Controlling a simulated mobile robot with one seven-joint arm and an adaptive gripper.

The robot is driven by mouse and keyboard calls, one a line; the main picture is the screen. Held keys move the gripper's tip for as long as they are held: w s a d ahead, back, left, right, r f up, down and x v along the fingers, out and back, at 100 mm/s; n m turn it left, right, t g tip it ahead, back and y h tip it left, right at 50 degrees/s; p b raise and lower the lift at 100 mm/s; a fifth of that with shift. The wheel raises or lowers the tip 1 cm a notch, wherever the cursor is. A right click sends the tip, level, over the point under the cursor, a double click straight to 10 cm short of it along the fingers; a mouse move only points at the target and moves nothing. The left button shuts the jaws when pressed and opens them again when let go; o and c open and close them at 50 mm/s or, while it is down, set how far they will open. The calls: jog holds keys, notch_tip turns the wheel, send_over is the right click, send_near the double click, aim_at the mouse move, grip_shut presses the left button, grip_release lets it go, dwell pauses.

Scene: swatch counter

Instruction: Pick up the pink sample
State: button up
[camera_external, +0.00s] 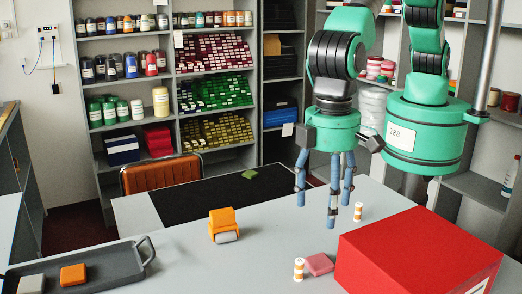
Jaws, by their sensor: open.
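The pink sample (319,264) is a small flat block lying on the grey counter (265,262). It lies beside the left side of the big red box, with a small orange-and-white striped cylinder (298,269) close at its left. My gripper (329,205) hangs from the green arm above the counter, behind and above the pink sample. Its blue-grey fingers point down, are spread open and hold nothing. Nothing visible covers the top of the pink sample.
The red box (400,250) fills the right front. Another striped cylinder (358,211) stands right of my fingers. An orange roller-like object (223,226) stands left of centre. A dark tray (95,268) holds orange and grey blocks. A green block (250,174) lies on a black mat (215,196).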

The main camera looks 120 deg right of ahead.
send_over(319, 261)
notch_tip(319, 261, down, 8)
jog(key=shift+a+f+p, duration=0.15)
jog(key=shift+f+p, duration=0.1)
jog(key=shift+p, duration=0.2)
jog(key=shift+f, duration=0.1)
dwell(0.4)
jog(key=shift+f+p, duration=0.55)
jog(key=shift+f, duration=2)
jog(key=c, duration=0.9)
